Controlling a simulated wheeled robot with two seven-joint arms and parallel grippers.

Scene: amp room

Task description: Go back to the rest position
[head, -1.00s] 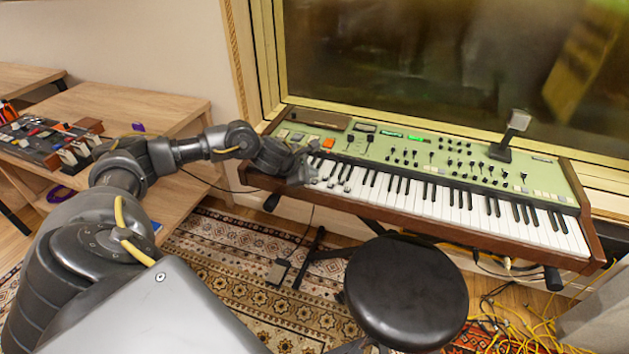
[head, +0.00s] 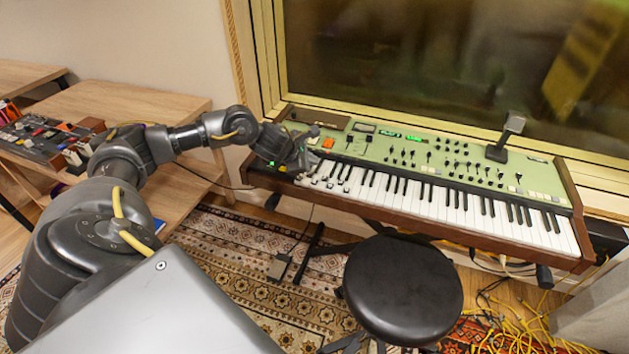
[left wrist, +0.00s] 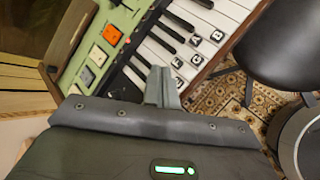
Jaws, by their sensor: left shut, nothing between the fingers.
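My left arm comes in from the left in the head view. Its gripper (head: 303,158) is over the left end of the green keyboard synthesizer (head: 455,150), near the orange button and the lowest white keys. In the left wrist view the fingers of my left gripper (left wrist: 162,80) are closed together and empty, with keys marked by letter labels just beyond them. Whether the fingertips touch the keyboard I cannot tell. My right gripper does not show in either view.
A round black stool (head: 402,290) stands in front of the keyboard. A wooden desk (head: 140,98) with a small mixer (head: 40,138) is at the left. Yellow cables (head: 515,325) lie on the floor at the right.

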